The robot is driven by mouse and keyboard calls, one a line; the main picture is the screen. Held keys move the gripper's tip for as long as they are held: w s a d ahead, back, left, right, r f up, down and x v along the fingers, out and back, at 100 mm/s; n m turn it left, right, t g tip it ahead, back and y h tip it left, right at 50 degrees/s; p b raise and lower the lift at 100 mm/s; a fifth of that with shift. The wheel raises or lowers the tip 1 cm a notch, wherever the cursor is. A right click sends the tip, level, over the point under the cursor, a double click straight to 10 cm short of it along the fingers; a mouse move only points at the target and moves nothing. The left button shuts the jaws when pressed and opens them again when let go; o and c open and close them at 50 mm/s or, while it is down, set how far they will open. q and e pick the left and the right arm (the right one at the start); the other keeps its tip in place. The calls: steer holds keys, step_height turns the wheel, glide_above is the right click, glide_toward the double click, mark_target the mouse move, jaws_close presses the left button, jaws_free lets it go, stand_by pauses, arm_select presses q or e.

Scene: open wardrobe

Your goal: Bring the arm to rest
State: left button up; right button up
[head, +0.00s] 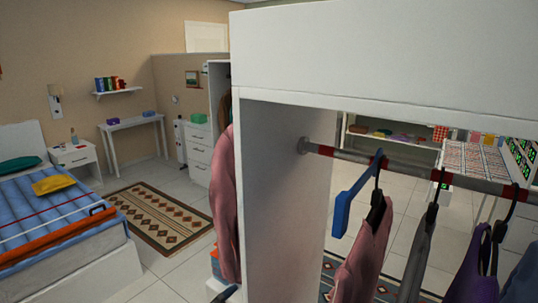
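Neither of my grippers can be made out in the head view, and no arm is clearly visible. A small dark piece (224,294) shows at the bottom edge, left of the wardrobe panel; I cannot tell what it is. The white open wardrobe (285,190) fills the right side. Its metal rod (405,170) with red bands runs across. An empty blue hanger (350,200) hangs on the rod. Right of it hang a pink garment (365,255), a grey garment (416,260), a purple garment (472,265) and a blue garment (522,280).
A bed (55,225) with a blue striped cover and a yellow cushion (54,184) is at left. A nightstand (76,160), desk (133,125) and drawers (199,155) stand behind. A patterned rug (160,218) lies on the open floor. A pink garment (228,215) hangs beside the wardrobe panel.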

arm_select(q)
steer(key=s+a+f+n+y+p, duration=0.1)
steer(key=s+a+f+n, duration=0.2)
steer(key=s+a+f, duration=0.2)
steer(key=s+a+f+n+g+y+p, duration=0.1)
steer(key=s+a+f+n, duration=0.2)
steer(key=f, duration=0.7)
steer(key=s+a+f+n+g+y+p, duration=0.1)
steer(key=s+a+f+n+y+p, duration=0.1)
steer(key=s+a+f, duration=0.5)
steer(key=shift+s+a+f+n, duration=0.25)
steer(key=shift+s+f+n, duration=0.4)
steer(key=shift+s, duration=0.45)
arm_select(e)
step_height(320, 180, up, 4)
steer(key=shift+s+d+r, duration=0.1)
steer(key=shift+s+r, duration=0.05)
arm_select(q)
steer(key=shift+c, duration=0.5)
arm_select(e)
steer(key=shift+c, duration=0.4)
